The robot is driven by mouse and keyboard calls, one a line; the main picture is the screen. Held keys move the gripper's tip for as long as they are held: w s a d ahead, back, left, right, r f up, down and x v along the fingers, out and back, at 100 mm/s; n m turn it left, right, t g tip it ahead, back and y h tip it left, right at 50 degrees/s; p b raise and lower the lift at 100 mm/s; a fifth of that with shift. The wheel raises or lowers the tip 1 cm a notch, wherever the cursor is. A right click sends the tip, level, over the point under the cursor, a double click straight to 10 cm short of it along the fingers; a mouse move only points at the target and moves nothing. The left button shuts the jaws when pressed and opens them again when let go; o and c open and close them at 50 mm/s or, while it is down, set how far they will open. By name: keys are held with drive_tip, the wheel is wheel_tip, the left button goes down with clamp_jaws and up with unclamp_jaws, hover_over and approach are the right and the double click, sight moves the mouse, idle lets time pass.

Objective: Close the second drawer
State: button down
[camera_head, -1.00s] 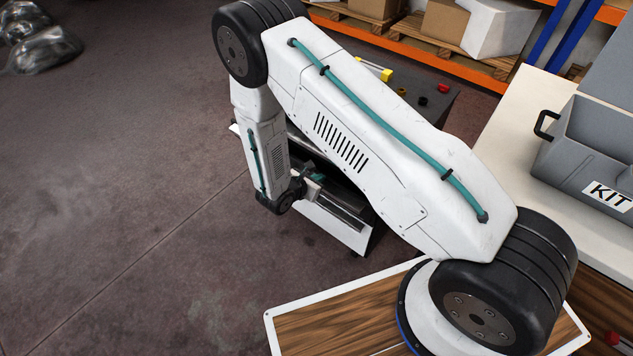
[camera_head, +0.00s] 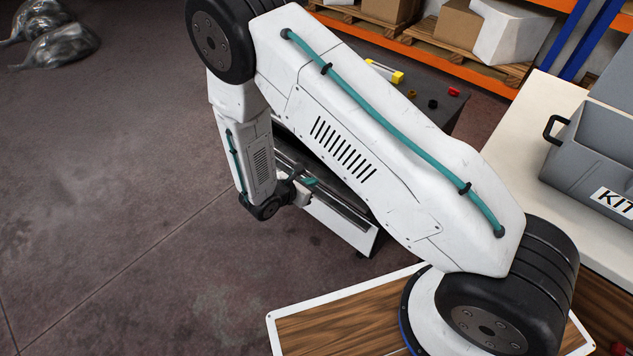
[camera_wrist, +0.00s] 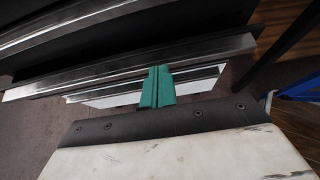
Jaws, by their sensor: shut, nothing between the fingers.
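The dark drawer cabinet (camera_head: 456,108) stands behind my arm in the head view and is largely hidden by it. A pale drawer front (camera_head: 338,226) with a metal edge shows low on its near side. In the wrist view, long silver drawer edges (camera_wrist: 130,63) cross the upper half, with dark gaps between them. A pale front (camera_wrist: 110,96) shows below them. Which one is the second drawer, I cannot tell. My gripper (camera_head: 308,183) is beside the drawer fronts. Its green fingers (camera_wrist: 157,86) are together and empty, overlapping the silver edge in the wrist view; contact is unclear.
Small items, including a yellow-and-white one (camera_head: 385,71), lie on the cabinet top. A white table (camera_head: 515,140) with a grey KIT box (camera_head: 600,150) stands at right. Shelving (camera_head: 440,50) is behind.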

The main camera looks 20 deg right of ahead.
drive_tip(key=t+h, duration=0.1)
drive_tip(key=h, duration=0.1)
approach(340, 179)
drive_tip(key=x, duration=0.5)
drive_tip(key=shift+d+f, duration=0.15)
drive_tip(key=shift+d, duration=0.15)
idle(0.4)
